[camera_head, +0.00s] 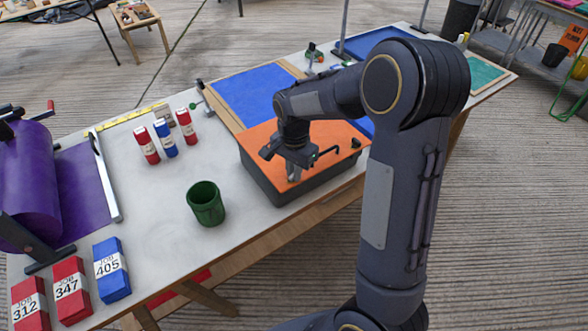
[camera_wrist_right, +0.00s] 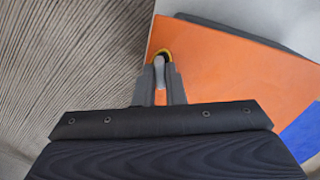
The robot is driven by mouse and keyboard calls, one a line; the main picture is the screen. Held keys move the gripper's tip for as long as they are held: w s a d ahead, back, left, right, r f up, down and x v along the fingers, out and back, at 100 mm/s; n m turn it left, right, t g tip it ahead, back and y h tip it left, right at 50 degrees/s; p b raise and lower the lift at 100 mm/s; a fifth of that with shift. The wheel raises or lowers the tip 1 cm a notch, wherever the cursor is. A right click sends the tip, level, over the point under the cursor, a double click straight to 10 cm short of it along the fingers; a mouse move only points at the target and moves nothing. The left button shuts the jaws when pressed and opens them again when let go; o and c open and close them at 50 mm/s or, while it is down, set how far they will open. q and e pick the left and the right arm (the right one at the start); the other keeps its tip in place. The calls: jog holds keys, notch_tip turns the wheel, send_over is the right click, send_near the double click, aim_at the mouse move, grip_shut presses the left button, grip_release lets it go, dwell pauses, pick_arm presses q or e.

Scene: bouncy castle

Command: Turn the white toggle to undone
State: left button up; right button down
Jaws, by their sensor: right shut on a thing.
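The white toggle (camera_wrist_right: 159,72) shows in the right wrist view as a small pale lever between my fingertips, with a yellow rim curving around its far end. My right gripper (camera_wrist_right: 160,80) is shut on it, near the edge of an orange sheet (camera_wrist_right: 225,65). In the head view my right gripper (camera_head: 293,173) points down at the orange top (camera_head: 338,132) of a dark grey box (camera_head: 268,187). The toggle is hidden by the gripper there, and I cannot tell which way it is turned. My left gripper is not in view.
A green cup (camera_head: 206,204) stands left of the box. Job boxes (camera_head: 112,270) and a purple roll (camera_head: 35,185) are at the left. A black handle (camera_head: 326,153) rises beside my right gripper.

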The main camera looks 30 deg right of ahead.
jog(key=shift+r+m+p, duration=0.1)
jog(key=shift+m+p, duration=0.2)
jog(key=shift+m, duration=1.7)
jog(key=c, duration=1.5)
grip_release()
notch_tip(320, 180, up, 8)
jog(key=shift+f, duration=0.15)
